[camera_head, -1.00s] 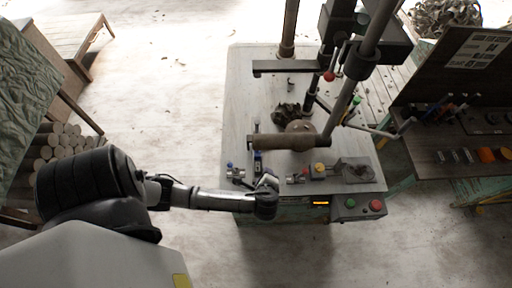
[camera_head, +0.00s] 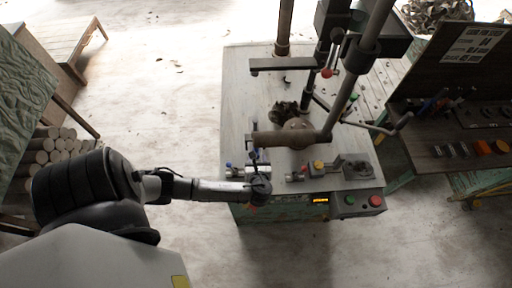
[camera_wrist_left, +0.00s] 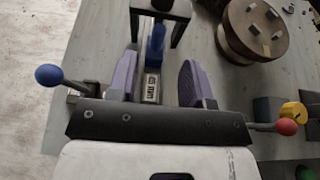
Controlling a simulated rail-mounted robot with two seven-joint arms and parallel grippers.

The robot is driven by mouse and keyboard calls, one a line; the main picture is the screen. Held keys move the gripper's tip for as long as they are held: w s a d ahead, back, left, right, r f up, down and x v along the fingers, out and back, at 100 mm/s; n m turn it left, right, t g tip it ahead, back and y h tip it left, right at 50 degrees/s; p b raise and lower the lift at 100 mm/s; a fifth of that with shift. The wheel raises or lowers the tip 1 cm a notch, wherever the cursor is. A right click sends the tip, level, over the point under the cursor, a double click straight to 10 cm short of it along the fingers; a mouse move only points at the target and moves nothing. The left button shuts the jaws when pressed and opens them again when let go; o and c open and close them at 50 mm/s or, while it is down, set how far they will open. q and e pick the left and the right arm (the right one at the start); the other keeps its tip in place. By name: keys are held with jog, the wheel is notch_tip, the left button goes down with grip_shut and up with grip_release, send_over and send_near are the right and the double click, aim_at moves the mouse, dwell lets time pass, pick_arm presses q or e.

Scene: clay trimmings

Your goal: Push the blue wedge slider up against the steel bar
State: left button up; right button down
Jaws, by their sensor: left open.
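The blue wedge slider (camera_wrist_left: 156,42) stands in the upper middle of the left wrist view, with a small labelled plate (camera_wrist_left: 151,88) on its near side. A dark bar-like bracket (camera_wrist_left: 160,9) spans just beyond it; I cannot tell for sure whether this is the steel bar, or whether slider and bracket touch. My left gripper (camera_wrist_left: 157,82) is open, its two purple fingers on either side of the slider's near end, with gaps visible. In the head view my left gripper (camera_head: 258,184) is at the table's front edge. My right gripper is not in view.
A lever with a blue knob (camera_wrist_left: 49,75) is left of the gripper, and a red knob (camera_wrist_left: 287,126) is right. A round brown wheel (camera_wrist_left: 252,28) stands at the upper right. A control box (camera_head: 357,203) with green and red buttons hangs on the table's front.

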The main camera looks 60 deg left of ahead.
pick_arm(q)
jog(key=x, duration=0.8)
jog(key=shift+a+f+b, duration=0.1)
jog(key=shift+b, duration=0.25)
grip_shut()
